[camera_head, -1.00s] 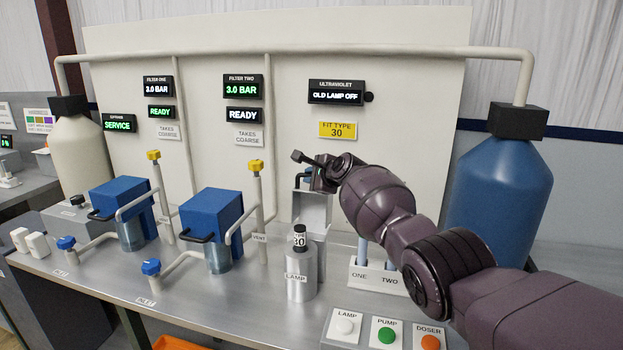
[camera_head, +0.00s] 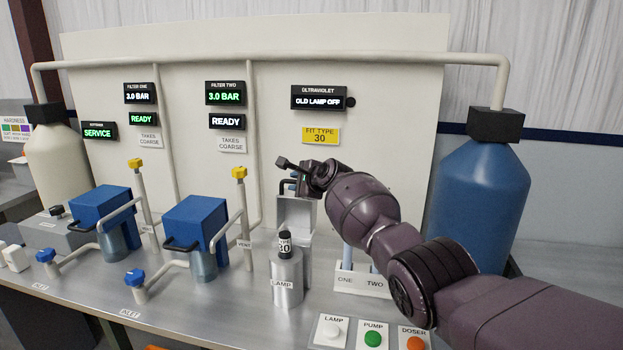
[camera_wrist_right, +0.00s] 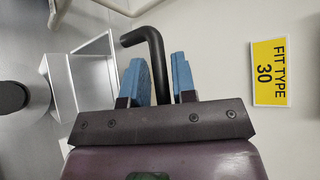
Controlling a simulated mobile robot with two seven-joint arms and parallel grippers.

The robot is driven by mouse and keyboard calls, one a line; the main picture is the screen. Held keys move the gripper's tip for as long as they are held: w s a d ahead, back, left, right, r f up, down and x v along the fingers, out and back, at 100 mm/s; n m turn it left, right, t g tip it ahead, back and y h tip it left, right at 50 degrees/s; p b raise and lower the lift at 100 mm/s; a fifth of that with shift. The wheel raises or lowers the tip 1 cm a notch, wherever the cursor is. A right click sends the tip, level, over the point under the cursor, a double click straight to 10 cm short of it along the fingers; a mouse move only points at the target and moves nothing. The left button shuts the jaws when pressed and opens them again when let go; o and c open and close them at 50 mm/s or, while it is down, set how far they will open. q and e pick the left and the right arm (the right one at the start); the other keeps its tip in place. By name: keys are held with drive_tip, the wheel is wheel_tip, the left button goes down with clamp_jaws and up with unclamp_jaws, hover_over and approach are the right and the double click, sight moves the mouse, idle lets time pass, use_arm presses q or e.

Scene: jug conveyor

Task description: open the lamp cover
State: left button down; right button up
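The lamp cover (camera_head: 296,213) is a silver box-like housing behind the lamp stand, with a dark bent handle (camera_head: 286,187) at its top. In the right wrist view the black handle (camera_wrist_right: 157,55) runs between the two blue fingers of my right gripper (camera_wrist_right: 161,80). The silver housing (camera_wrist_right: 88,75) shows left of the fingers there. My left gripper is not in view.
A silver lamp stand (camera_head: 287,280) with a black-topped lamp (camera_head: 284,244) stands in front of the cover. A white rack (camera_head: 349,281), a button panel (camera_head: 347,344) and a blue tank (camera_head: 478,205) are to the right. Blue filter units (camera_head: 196,222) stand left.

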drive_tip(key=shift+s+d+r+p, duration=0.35)
drive_tip(key=shift+s+r+p, duration=0.15)
drive_tip(key=shift+p, duration=0.25)
drive_tip(key=shift+s+d+p, duration=0.15)
drive_tip(key=shift+s+p, duration=0.2)
drive_tip(key=shift+p, duration=0.05)
drive_tip(key=v, duration=0.8)
drive_tip(key=shift+f, duration=0.15)
